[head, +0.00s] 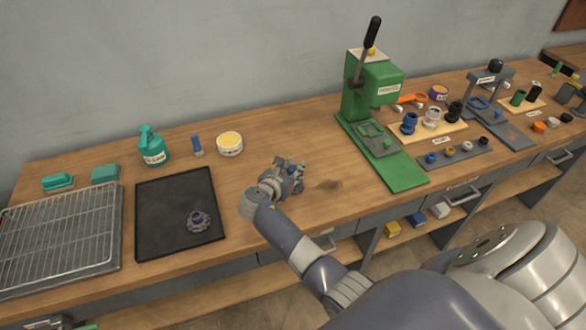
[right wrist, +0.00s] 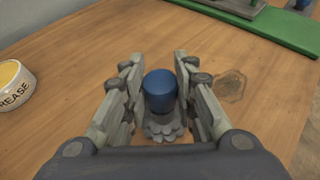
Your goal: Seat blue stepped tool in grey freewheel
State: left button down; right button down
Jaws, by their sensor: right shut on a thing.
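The blue stepped tool (right wrist: 160,88) is between the fingers of my right gripper (right wrist: 158,72), its round blue top towards the wrist camera. In the head view my right gripper (head: 290,172) is over the middle of the bench and shut on the tool. A grey toothed part, looking like the grey freewheel (right wrist: 165,131), shows right below the tool in the wrist view. How deep the tool sits in it cannot be told. Another dark grey toothed part (head: 199,221) lies on the black tray. My left gripper is not in view.
The black tray (head: 150,240), a wire rack (head: 62,232), a teal bottle (head: 152,146) and a grease tub (head: 230,144) are on the left. A green press (head: 372,95) and trays of coloured parts (head: 440,128) are on the right. Bare wood surrounds my right gripper.

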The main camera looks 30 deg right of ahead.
jog(key=shift+f, duration=0.3)
jog(key=c, duration=1.2)
grip_release()
jog(key=shift+a, duration=0.1)
jog(key=v, duration=1.2)
